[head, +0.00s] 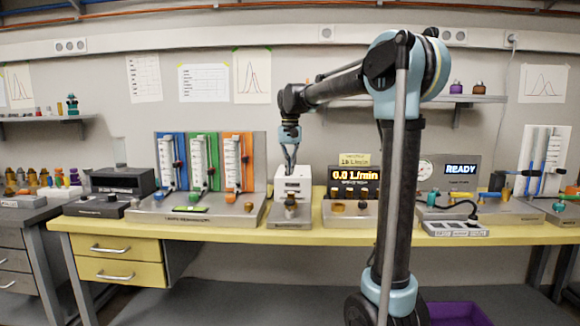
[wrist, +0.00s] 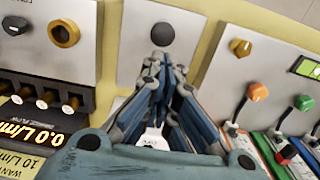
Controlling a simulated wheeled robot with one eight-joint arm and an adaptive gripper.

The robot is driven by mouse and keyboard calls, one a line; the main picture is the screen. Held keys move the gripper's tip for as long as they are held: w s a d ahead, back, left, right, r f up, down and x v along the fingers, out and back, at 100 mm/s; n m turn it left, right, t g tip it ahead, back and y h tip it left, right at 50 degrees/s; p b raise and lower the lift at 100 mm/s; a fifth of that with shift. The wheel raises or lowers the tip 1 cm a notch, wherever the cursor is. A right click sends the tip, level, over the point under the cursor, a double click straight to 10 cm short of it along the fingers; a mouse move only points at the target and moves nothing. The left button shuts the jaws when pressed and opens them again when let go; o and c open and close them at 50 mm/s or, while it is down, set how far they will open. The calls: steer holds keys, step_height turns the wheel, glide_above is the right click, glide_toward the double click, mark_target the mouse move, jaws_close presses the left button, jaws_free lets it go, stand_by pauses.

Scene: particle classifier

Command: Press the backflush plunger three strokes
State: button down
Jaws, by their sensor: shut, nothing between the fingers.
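The backflush unit (head: 290,217) is a small grey base on the yellow bench with a white block (head: 293,184) at its back. A dark round knob (head: 291,203) stands at its front; it also shows as a black disc in the wrist view (wrist: 163,33). I cannot tell for sure which part is the plunger. My gripper (head: 290,171) is shut and empty, pointing down over the white block. In the wrist view my fingertips (wrist: 162,60) meet just below the black disc. Whether they touch anything is unclear. Part of the white block shows between the finger links (wrist: 153,138).
To the left is the rotameter panel (head: 258,150) with blue, green and orange columns. To the right is the flow display (head: 354,176) reading 0.0 L/min, with brass knobs before it. A READY display (head: 461,169) stands farther right. My arm partly hides the bench.

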step_height(320, 180, down, 10)
steer(key=shift+r, duration=0.1)
stand_by(0.4)
steer(key=shift+f, duration=1.45)
steer(key=shift+r, duration=0.1)
step_height(320, 180, up, 14)
stand_by(0.8)
